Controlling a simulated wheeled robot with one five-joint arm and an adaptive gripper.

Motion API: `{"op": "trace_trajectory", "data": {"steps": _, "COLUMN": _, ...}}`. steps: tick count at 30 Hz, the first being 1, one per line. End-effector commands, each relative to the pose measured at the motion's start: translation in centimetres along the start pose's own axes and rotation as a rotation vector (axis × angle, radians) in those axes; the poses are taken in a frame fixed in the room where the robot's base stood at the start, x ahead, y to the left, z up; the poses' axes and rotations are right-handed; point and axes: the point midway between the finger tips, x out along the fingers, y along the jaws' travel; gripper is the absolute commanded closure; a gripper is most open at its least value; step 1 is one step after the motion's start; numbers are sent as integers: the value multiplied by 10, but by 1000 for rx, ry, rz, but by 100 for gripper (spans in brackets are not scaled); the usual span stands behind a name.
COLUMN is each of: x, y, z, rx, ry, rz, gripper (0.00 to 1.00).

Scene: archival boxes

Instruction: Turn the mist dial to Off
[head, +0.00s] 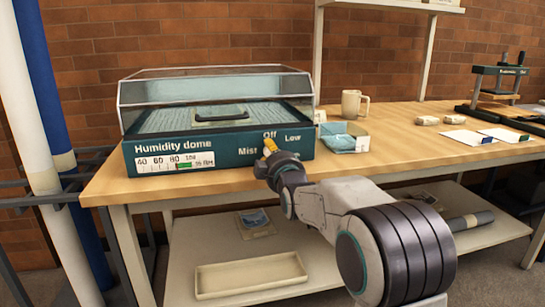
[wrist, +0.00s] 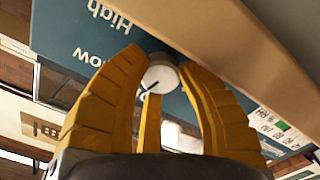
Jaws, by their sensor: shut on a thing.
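The teal humidity dome (head: 215,142) stands on the wooden bench, with its clear lid down. Its front shows "Mist", "Off" and "Low" around the dial in the head view. The mist dial (wrist: 159,78) is a pale round knob with a dark mark in the wrist view; the label it points to cannot be told. "High" and part of "Low" show beside it there. In the head view my gripper hides most of the dial.
White cards (head: 467,137) and a press (head: 498,80) are farther right. An empty tray (head: 250,276) lies on the lower shelf. The bench's front edge runs below the dial.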

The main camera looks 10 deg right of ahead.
Motion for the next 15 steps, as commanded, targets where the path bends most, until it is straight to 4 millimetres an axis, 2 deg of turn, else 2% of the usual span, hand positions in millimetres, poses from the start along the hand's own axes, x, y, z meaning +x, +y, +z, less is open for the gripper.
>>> {"op": "trace_trajectory", "data": {"steps": 1, "x": 0, "y": 4, "z": -7, "rx": -4, "ry": 15, "rz": 10, "gripper": 98}}
{"op": "trace_trajectory", "data": {"steps": 12, "x": 0, "y": 4, "z": -7, "rx": -6, "ry": 15, "rz": 9, "gripper": 97}}
{"op": "trace_trajectory", "data": {"steps": 13, "x": 0, "y": 4, "z": -7, "rx": -6, "ry": 15, "rz": 9, "gripper": 63}}
{"op": "trace_trajectory", "data": {"steps": 15, "x": 0, "y": 3, "z": -7, "rx": -6, "ry": 14, "rz": 8, "gripper": 56}}
